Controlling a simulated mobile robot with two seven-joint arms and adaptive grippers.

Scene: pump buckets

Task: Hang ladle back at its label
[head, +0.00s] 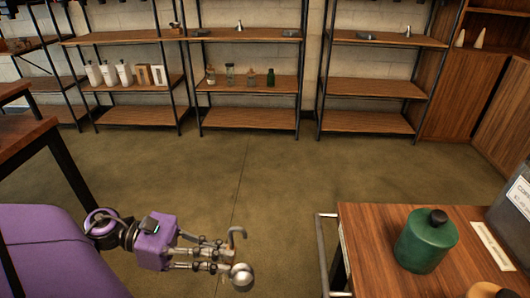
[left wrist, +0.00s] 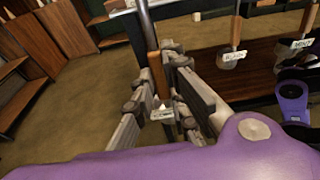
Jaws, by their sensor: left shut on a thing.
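My left gripper (head: 222,256) is shut on a ladle over the floor in the head view. The ladle's round metal bowl (head: 242,277) shows below the fingers and its curved hook end (head: 237,234) above them. In the left wrist view the fingers (left wrist: 170,85) close around its wooden handle (left wrist: 154,72); a small white tag (left wrist: 162,114) with unreadable text shows between them. Other ladles hang by a dark panel there, by a label reading BLACK (left wrist: 234,58) and one that seems to read MINT (left wrist: 302,43). My right gripper is not in view.
A wooden table (head: 375,255) with a metal rail (head: 325,250) and a green bottle (head: 425,240) stands at the right. Shelves (head: 247,85) with bottles line the back wall. Another wooden table (head: 25,140) is at the left. The floor between is clear.

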